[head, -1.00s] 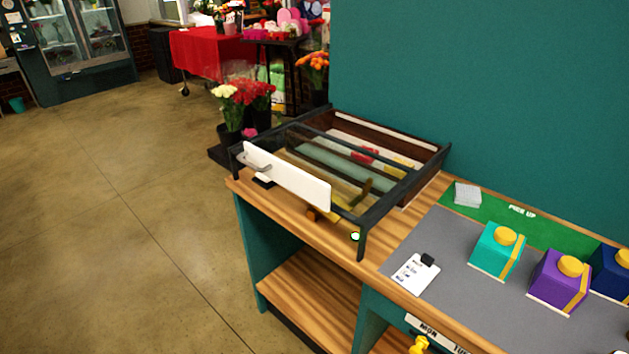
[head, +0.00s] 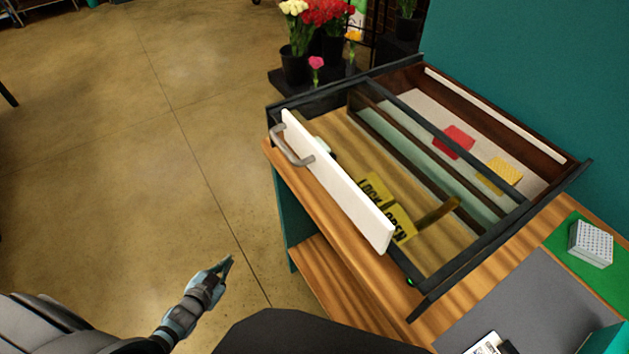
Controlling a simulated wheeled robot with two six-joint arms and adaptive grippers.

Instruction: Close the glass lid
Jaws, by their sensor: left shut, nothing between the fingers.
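The glass lid (head: 350,130) is a dark-framed pane over a shallow wooden case on the counter. Its near edge stands raised above the case, and a white front panel with a grey metal handle (head: 287,150) hangs at its left side. A yellow sign reading "LOCK" and "OPEN" (head: 385,203) shows under the glass beside a brown lever (head: 435,212). A small green light (head: 410,281) glows at the front corner. My left gripper (head: 226,266) is shut and empty, over the floor, left of the counter and apart from the lid. My right gripper is out of view.
The wooden counter (head: 345,268) has a lower shelf. Black buckets of flowers (head: 295,65) stand behind the case.

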